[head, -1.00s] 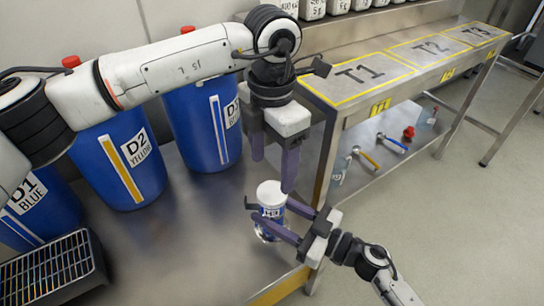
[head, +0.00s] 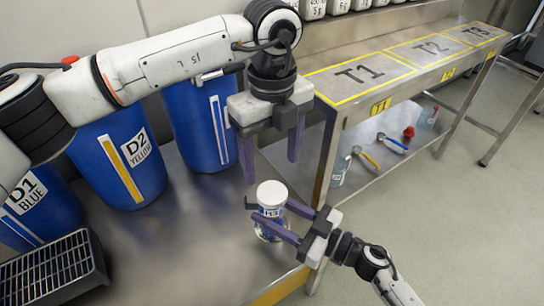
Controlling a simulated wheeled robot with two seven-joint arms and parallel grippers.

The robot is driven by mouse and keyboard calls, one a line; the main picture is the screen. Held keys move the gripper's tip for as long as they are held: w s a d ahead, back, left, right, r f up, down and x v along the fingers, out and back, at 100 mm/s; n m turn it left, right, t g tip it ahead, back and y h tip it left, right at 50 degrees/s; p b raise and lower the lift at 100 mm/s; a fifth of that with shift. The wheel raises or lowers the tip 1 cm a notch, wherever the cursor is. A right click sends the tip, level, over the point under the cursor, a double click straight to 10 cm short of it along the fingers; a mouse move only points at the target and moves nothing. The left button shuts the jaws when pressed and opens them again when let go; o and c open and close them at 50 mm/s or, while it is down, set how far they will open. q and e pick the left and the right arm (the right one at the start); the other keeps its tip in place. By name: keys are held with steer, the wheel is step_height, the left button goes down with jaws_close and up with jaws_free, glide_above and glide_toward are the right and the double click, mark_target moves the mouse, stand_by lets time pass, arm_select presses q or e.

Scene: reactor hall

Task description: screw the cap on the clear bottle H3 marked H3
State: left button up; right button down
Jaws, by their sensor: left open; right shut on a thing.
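The bottle H3 (head: 270,212) stands upright at the front of the steel bench in the head view. Its label and bluish body show partly between the fingers. A white cap (head: 271,192) sits on top of the bottle; how tightly it sits cannot be told. My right gripper (head: 268,214) is shut around the bottle's body from the lower right. My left gripper (head: 271,170) is open and empty, pointing down, with its two fingers spread above the cap and apart from it.
Blue drums D1 (head: 35,208), D2 (head: 130,160) and another stand at the left. A black grated tray (head: 50,268) lies at the lower left. A shelf table with marked spots T1 (head: 358,74), T2 and T3 runs along the right. Bare bench lies left of the bottle.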

mark_target(272, 192)
arm_select(q)
steer(key=shift+f, duration=4.05)
